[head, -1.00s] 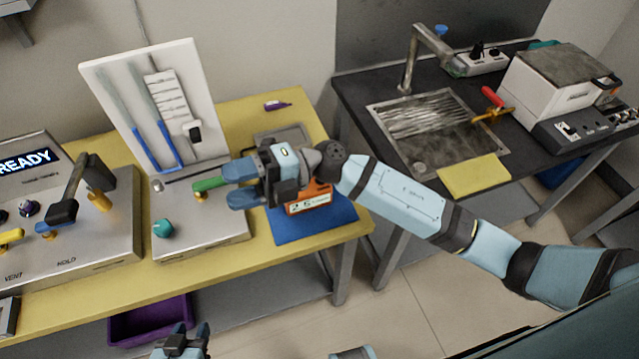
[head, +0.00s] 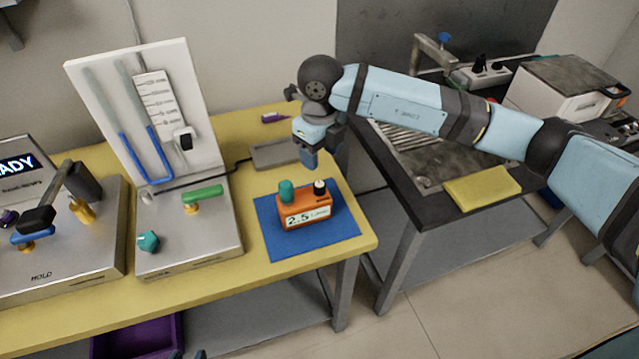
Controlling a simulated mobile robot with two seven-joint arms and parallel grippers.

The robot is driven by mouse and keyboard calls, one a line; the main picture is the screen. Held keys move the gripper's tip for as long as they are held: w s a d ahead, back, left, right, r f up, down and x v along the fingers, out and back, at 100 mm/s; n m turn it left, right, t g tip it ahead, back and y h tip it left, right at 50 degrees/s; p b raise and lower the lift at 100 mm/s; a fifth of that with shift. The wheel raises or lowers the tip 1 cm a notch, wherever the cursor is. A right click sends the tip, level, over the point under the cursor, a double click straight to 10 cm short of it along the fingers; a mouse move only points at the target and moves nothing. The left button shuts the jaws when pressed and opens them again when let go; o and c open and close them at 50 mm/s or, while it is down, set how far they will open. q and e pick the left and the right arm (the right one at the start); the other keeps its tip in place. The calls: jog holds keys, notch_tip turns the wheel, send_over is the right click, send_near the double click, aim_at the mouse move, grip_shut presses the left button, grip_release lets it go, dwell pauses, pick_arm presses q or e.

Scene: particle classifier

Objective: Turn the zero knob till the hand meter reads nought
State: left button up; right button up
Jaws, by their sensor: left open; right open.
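The hand meter (head: 306,213) is an orange box on a blue mat (head: 335,239). Its display reads 2.5. On its top are a teal knob (head: 286,191) at the left and a black knob with a white top (head: 320,188) at the right; I cannot read which is marked zero. My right gripper (head: 309,160) hangs fingers down above and behind the meter, open, empty and apart from it. Only a sliver of my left gripper (head: 199,354) shows at the bottom edge; its fingers are mostly out of the picture.
A manometer board (head: 187,78) stands on a metal base with a green lever (head: 203,194) and a teal knob (head: 149,241). A grey block (head: 275,153) with a cable lies behind the mat. A dark sink bench with a yellow cloth (head: 482,187) is at right.

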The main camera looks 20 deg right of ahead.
aim_at(320, 184)
notch_tip(320, 184, down, 10)
jog(key=shift+r, duration=0.1)
jog(key=shift+c, duration=0.3)
jog(key=c, duration=0.9)
